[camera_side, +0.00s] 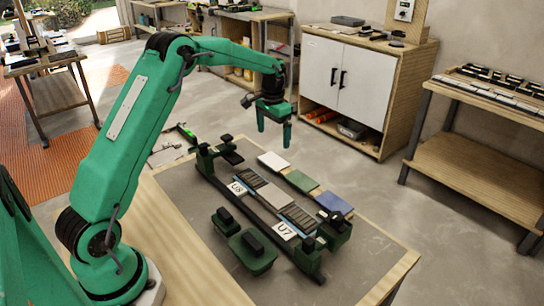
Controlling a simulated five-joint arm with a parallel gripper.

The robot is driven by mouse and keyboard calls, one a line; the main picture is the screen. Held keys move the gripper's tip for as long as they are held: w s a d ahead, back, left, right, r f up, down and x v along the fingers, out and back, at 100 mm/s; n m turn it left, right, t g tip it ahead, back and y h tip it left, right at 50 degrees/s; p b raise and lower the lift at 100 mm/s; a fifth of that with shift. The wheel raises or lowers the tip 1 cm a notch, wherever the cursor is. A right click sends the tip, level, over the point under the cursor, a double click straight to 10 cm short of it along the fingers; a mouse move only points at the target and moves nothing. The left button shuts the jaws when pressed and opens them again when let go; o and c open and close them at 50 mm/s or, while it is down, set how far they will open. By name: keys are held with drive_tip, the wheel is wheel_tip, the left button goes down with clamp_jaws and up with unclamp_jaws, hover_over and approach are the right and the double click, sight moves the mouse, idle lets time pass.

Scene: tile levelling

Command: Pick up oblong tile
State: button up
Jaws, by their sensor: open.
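My gripper (274,128) hangs with its green fingers pointing down and apart, open and empty. In the picture it is above and behind the fixture, over the far end of the work table. A row of flat pieces lies along the fixture's right side: a pale tile (273,161), a green one (301,181) and a blue one (334,203). A light grey piece (275,196) lies between two dark ribbed pieces in the fixture. I cannot tell which of these is the oblong tile. The gripper touches none of them.
The dark fixture rail (248,203) carries white labels U8 (237,188) and U7 (285,230), with raised green clamps at its ends. A green block (253,251) with black knobs stands in front. The grey table top (350,270) is clear at front right.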

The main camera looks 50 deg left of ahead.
sight(274, 161)
drive_tip(key=shift+w+a+f, duration=0.3)
drive_tip(key=shift+a+f, duration=0.15)
drive_tip(key=shift+f, duration=0.35)
drive_tip(key=shift+f, duration=0.1)
drive_tip(key=shift+f, duration=1.25)
drive_tip(key=shift+f, duration=0.1)
drive_tip(key=shift+w+d+f, duration=0.1)
drive_tip(key=shift+f, duration=2.4)
drive_tip(key=c, duration=0.5)
